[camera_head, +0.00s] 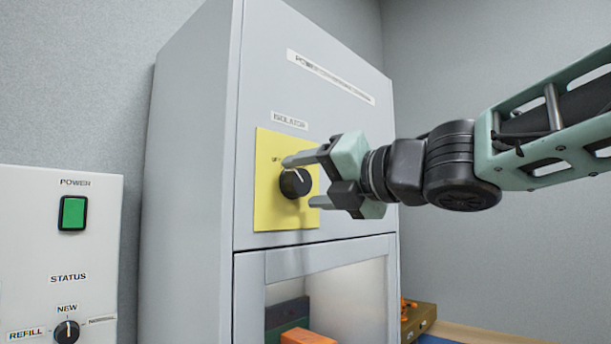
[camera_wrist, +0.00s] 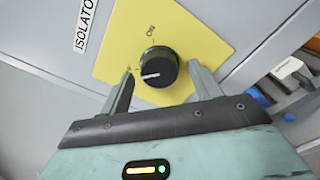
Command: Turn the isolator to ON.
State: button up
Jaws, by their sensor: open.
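The isolator knob (camera_head: 295,183) is a round black knob on a yellow plate (camera_head: 272,215) on the front of the grey cabinet, under an ISOLATOR label. In the wrist view the knob (camera_wrist: 156,67) has a white pointer line aimed left, toward a partly hidden mark. The ON mark (camera_wrist: 151,31) is above the knob, away from the pointer. My gripper (camera_head: 302,180) is open, its fingers extending to either side of the knob. In the wrist view my gripper (camera_wrist: 160,88) has one finger left and one right of the knob, with gaps visible; contact is not clear.
A white panel (camera_head: 60,255) at left has a green POWER switch (camera_head: 72,213) and a STATUS knob (camera_head: 66,331). Below the isolator is a cabinet opening with an orange block (camera_head: 306,337) inside. A brown box (camera_head: 418,318) stands to the cabinet's right.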

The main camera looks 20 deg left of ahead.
jog(key=shift+w+a, duration=0.2)
jog(key=shift+a, duration=0.4)
jog(key=c, duration=1)
jog(key=shift+o, duration=0.2)
